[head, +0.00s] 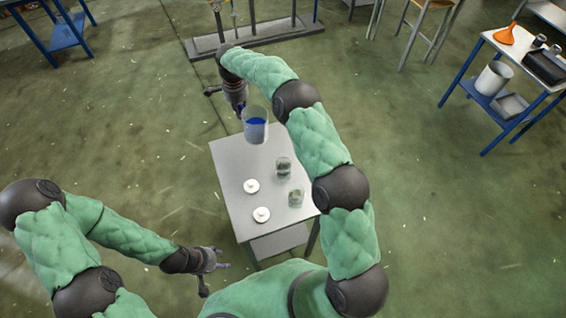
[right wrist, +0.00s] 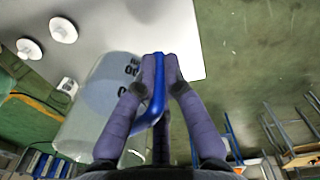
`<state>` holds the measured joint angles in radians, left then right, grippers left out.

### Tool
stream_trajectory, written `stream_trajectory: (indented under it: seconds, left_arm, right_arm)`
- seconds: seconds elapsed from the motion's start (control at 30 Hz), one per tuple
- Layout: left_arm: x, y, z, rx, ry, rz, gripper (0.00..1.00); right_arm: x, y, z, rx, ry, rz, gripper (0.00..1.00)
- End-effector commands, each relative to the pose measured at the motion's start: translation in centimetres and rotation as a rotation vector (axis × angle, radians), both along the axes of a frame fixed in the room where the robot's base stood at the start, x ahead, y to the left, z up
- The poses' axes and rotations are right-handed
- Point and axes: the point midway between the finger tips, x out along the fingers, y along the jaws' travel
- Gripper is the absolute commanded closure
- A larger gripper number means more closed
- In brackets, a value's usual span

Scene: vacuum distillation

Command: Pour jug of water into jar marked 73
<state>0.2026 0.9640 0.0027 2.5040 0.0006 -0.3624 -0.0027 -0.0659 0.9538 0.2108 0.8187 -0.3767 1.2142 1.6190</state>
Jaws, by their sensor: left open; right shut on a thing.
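A clear jug (head: 256,132) with blue showing inside hangs over the far end of a small grey-white table (head: 226,172). It looks roughly upright. My right gripper (head: 241,110) is shut on its blue handle; the handle (right wrist: 158,95) sits between the fingers (right wrist: 160,75) in the right wrist view, beside the clear jug wall (right wrist: 85,120). Two glass jars with dark contents, a farther one (head: 283,168) and a nearer one (head: 296,197), stand on the table's right side. Their markings are unreadable, so I cannot tell which is 73. My left gripper (head: 218,259) is open and empty, left of the table's near end.
Two white lids (head: 251,186) (head: 261,214) lie left of the jars; they also show in the right wrist view (right wrist: 63,30). A metal stand base (head: 270,36) lies on the floor beyond. A blue-legged side table (head: 490,38) stands far right. Floor around the table is clear.

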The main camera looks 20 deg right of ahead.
Motion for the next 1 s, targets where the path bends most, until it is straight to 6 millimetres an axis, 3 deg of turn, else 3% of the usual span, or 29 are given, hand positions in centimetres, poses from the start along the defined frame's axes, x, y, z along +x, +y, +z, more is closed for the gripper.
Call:
stream_trajectory:
  seconds: [0.5,0.67,1.0]
  left_arm:
    - [0.1,0.0,-3.1,0.000,-0.001,0.000,0.48]
    - [0.1,0.0,-3.3,0.000,-0.001,0.000,0.48]
    - [0.1,0.0,-3.3,0.000,-0.001,0.000,0.48]
  right_arm:
    - [0.0,0.0,-9.8,0.000,0.002,-0.001,1.00]
    - [0.0,0.0,-10.8,0.000,0.000,-0.001,1.00]
    - [0.1,0.0,-10.8,0.000,0.000,0.000,1.00]
